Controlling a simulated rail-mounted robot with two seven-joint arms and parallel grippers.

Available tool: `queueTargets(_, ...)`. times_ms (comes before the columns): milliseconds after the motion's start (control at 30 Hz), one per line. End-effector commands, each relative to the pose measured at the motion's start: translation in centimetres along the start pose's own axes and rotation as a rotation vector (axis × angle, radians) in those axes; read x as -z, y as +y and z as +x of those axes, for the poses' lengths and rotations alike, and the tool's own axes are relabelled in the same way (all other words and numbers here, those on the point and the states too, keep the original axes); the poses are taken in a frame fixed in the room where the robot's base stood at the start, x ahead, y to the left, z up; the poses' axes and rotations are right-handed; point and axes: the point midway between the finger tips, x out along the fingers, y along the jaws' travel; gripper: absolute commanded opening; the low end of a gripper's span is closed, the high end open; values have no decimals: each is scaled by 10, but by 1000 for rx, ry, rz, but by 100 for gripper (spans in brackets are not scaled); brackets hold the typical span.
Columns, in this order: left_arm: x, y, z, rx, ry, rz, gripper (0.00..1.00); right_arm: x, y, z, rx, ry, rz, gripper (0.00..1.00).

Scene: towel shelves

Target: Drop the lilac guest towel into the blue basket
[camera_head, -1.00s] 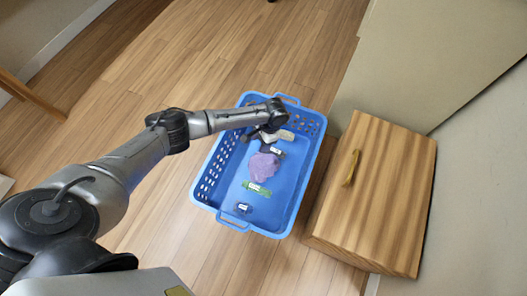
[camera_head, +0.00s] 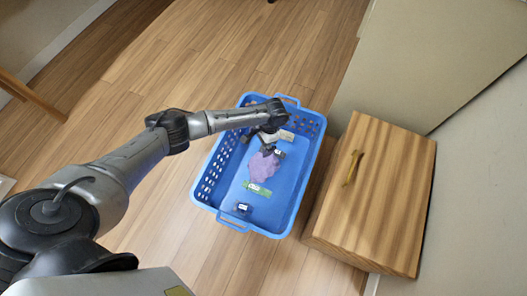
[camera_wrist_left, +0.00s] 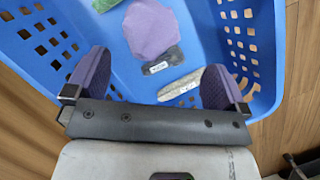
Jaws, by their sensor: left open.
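The lilac guest towel (camera_head: 258,167) lies inside the blue basket (camera_head: 224,214), near its middle. The towel also shows in the left wrist view (camera_wrist_left: 150,28), resting on the basket floor beside a dark labelled item. My left gripper (camera_head: 270,146) reaches down over the far part of the basket. In the left wrist view the left gripper (camera_wrist_left: 154,76) has its two fingers wide apart, with nothing held between them and the towel apart from them. My right gripper is not in view.
The basket also holds a green labelled item (camera_head: 257,187), a small dark item (camera_head: 242,209), a pale item (camera_wrist_left: 180,87) and a dark labelled item (camera_wrist_left: 163,61). A wooden cabinet (camera_head: 375,200) stands close on the right. The floor left of the basket is clear.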

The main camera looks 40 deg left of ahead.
Motion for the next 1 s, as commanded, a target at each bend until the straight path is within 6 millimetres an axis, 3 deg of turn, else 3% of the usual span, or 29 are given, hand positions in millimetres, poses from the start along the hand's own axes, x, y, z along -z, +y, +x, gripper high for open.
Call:
queueTargets(100,-3,0,-14,-1,26,0,100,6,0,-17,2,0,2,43)
queueTargets(600,-8,0,-47,0,138,1,100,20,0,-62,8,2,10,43)
queueTargets(1000,-8,0,-56,0,186,0,100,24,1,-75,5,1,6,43)
